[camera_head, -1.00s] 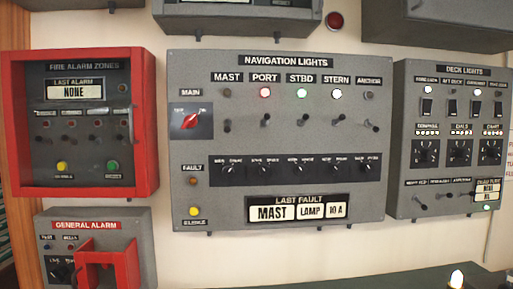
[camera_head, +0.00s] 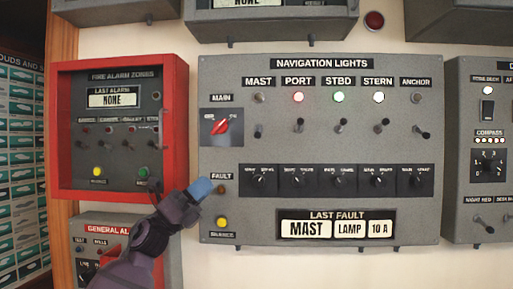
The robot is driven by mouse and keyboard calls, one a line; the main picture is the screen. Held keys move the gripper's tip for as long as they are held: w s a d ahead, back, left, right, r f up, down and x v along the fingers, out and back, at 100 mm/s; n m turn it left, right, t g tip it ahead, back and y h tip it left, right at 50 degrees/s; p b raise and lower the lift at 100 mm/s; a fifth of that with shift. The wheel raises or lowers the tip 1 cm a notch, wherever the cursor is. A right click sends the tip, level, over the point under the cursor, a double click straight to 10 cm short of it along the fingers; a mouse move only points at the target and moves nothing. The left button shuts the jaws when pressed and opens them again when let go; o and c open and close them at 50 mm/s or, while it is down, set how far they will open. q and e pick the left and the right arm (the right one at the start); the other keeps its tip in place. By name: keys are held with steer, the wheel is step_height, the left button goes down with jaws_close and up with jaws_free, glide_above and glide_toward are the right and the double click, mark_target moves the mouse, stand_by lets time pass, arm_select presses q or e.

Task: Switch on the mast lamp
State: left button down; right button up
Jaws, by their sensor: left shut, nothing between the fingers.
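The navigation lights panel (camera_head: 320,212) is a grey box on the wall. Its mast lamp (camera_head: 259,98) is dull and unlit. The mast toggle (camera_head: 258,131) below it points down, like the anchor toggle (camera_head: 423,134). The port lamp (camera_head: 298,97) shows red, the starboard lamp (camera_head: 339,97) green and the stern lamp (camera_head: 379,97) white. The last fault display (camera_head: 305,229) reads MAST, LAMP, 10 A. My left gripper (camera_head: 201,189) is shut, with a blue tip, in front of the panel's lower left edge, below and left of the mast toggle. My right gripper is out of view.
The red main knob (camera_head: 221,127), dim fault lamp (camera_head: 221,190) and yellow silence button (camera_head: 222,223) are near my left gripper. A row of small knobs (camera_head: 338,181) runs below the toggles. The red-framed fire alarm box (camera_head: 176,110) protrudes at left; the deck lights panel (camera_head: 480,215) is at right.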

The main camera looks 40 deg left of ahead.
arm_select(q)
steer(key=shift+r, duration=0.1)
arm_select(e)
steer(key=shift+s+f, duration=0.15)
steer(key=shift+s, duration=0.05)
arm_select(q)
steer(key=p, duration=0.3)
glide_toward(258, 132)
steer(key=x, duration=0.5)
steer(key=shift+w+a, duration=0.2)
steer(key=shift+w, duration=0.05)
steer(key=shift+w+d+r, duration=0.25)
steer(key=shift+w+d, duration=0.1)
steer(key=shift+w, duration=0.1)
steer(key=shift+s+r+n+y+p, duration=0.1)
steer(key=shift+r+n+y+p, duration=0.15)
steer(key=shift+n+y+p, duration=0.3)
steer(key=shift+t, duration=0.3)
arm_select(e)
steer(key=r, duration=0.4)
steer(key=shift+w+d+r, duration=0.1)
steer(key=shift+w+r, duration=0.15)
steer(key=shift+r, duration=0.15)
arm_select(q)
steer(key=shift+n+y+p, duration=0.25)
steer(key=shift+n+p, duration=0.2)
steer(key=shift+p, duration=0.15)
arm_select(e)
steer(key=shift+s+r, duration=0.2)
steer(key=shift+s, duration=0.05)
